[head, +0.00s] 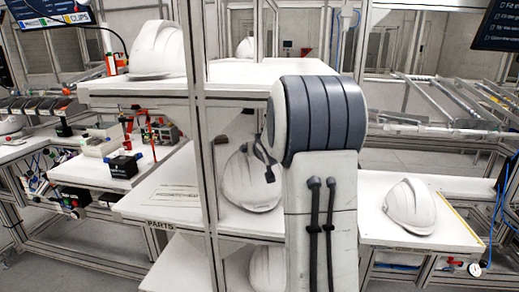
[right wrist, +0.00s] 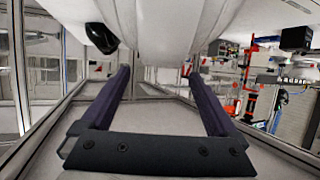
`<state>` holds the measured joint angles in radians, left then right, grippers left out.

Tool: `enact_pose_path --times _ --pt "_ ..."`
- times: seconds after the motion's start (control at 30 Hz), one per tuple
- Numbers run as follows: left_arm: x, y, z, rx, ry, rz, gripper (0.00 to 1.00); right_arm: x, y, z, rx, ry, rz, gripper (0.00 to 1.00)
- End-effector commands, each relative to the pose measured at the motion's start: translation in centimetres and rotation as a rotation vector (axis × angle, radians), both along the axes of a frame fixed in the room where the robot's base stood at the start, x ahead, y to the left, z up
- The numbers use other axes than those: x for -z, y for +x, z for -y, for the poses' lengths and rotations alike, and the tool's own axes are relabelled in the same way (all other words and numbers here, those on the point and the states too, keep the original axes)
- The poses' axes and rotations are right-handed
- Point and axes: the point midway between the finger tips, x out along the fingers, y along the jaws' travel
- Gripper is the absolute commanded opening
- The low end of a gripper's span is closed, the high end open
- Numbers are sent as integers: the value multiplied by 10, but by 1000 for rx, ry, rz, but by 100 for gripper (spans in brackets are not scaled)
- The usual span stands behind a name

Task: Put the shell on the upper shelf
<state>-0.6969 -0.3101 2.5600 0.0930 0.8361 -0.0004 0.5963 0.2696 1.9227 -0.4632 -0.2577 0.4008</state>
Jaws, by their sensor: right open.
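A white helmet shell (head: 252,182) sits on the middle shelf (head: 160,196) of the rack, partly behind my right arm. My right gripper (right wrist: 156,70) is open in the right wrist view. A white shell (right wrist: 165,30) fills the top of that view, close to the fingertips; I cannot tell whether they touch it. My right arm hides much of that gripper in the head view. My left gripper is not in view.
A shell (head: 268,268) stands on the lower shelf, and another shell (head: 410,206) stands on the right table (head: 455,228). A rack post (head: 205,150) rises in front of the shelves. The upper shelf has bare room between its left shell and my arm.

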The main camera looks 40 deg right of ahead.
Motion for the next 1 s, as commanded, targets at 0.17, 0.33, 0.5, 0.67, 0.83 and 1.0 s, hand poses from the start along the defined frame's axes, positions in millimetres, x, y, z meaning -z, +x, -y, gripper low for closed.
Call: enact_pose_path --times 0.17,0.33,0.5,0.67,0.83,1.0 --pt "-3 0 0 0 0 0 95 -18 -34 -17 1 -2 3 95" --pt "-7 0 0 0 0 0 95 -28 -56 -29 1 -1 2 95" --pt "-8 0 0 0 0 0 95 -31 -66 -34 0 1 0 95" --pt "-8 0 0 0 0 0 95 -30 -68 -34 0 1 0 95" --pt "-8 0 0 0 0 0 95 -31 -67 -34 0 1 0 95" --pt "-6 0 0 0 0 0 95 -27 -60 -31 -1 0 -1 95"
